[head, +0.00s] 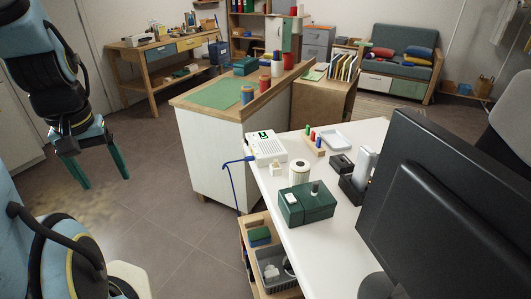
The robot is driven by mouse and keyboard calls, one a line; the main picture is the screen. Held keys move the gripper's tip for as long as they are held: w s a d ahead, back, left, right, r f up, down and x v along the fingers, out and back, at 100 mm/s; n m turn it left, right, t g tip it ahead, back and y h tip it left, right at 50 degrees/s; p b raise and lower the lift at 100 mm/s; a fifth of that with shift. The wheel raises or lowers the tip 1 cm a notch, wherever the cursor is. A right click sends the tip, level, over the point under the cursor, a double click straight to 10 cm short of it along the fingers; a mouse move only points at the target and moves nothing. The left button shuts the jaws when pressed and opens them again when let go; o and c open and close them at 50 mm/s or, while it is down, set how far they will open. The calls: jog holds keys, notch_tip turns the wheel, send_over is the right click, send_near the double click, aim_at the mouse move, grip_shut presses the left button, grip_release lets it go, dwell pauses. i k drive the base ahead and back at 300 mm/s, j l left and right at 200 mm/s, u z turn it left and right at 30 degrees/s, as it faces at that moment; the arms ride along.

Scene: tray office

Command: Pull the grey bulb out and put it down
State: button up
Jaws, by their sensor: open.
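A small grey upright piece (315,187), which looks like the grey bulb, stands in the top of a dark green box (318,207) on the white desk (330,248). How deep it sits in the box is too small to tell. A small white part (291,199) is on the box's left side. My gripper (105,182) hangs over the floor at the left, well apart from the desk and the bulb. Its two green fingers point down, spread apart with nothing between them.
A cream cylinder (299,172) stands just behind the box. A large black monitor (445,200) blocks the right. The floor left of the desk is clear.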

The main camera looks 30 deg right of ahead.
aim_at(315, 185)
jog(key=i+j+z, duration=0.1)
jog(key=z, duration=0.25)
jog(key=i+j+z, duration=0.15)
jog(key=z, duration=0.2)
jog(key=i+j+z, duration=0.2)
jog(key=z, duration=0.2)
